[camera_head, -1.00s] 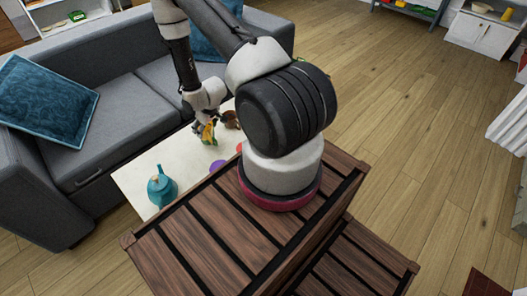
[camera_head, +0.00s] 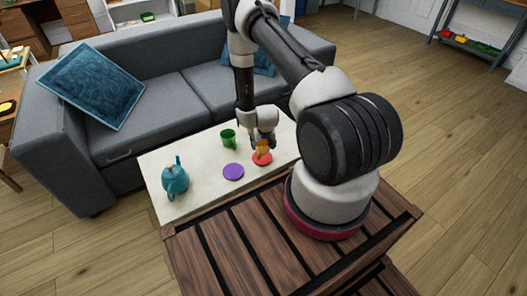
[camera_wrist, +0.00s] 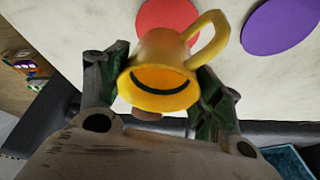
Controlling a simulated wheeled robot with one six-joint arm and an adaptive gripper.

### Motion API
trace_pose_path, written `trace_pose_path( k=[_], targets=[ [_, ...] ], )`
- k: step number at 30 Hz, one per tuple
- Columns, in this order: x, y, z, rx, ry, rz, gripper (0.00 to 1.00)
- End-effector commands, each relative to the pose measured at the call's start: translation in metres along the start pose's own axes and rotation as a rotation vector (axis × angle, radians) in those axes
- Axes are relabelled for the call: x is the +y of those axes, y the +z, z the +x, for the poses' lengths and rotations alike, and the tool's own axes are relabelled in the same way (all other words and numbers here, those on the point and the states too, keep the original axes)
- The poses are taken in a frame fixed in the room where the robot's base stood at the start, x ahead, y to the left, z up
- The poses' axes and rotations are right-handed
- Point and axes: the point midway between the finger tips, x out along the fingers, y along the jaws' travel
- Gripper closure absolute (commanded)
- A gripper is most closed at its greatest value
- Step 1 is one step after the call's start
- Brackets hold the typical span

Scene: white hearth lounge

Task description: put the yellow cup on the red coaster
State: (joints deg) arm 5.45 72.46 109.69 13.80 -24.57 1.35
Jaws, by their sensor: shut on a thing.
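The yellow cup (camera_head: 263,148) is in my gripper (camera_head: 264,140), over the red coaster (camera_head: 262,159) on the white table. In the wrist view my gripper (camera_wrist: 162,88) has its two fingers on either side of the yellow cup (camera_wrist: 160,72). The cup's open mouth faces the camera and its handle points to the upper right. The red coaster (camera_wrist: 166,22) shows just beyond the cup, partly hidden by it. I cannot tell whether the cup touches the coaster.
A purple coaster (camera_head: 233,171) lies left of the red one; it also shows in the wrist view (camera_wrist: 282,24). A green mug (camera_head: 228,137) and a teal teapot (camera_head: 175,180) stand on the white table (camera_head: 203,190). A grey sofa (camera_head: 135,115) is behind.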

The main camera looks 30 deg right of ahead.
Motion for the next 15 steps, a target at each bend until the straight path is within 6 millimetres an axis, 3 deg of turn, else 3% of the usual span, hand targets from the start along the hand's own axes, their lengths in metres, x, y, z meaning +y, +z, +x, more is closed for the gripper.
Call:
trace_pose_path(
  k=[9,15],
  targets=[
    [0.0,0.016,0.037,0.0,0.0,-0.001,0.62],
    [0.0,0.016,0.041,0.002,-0.001,-0.001,0.62]
  ],
)
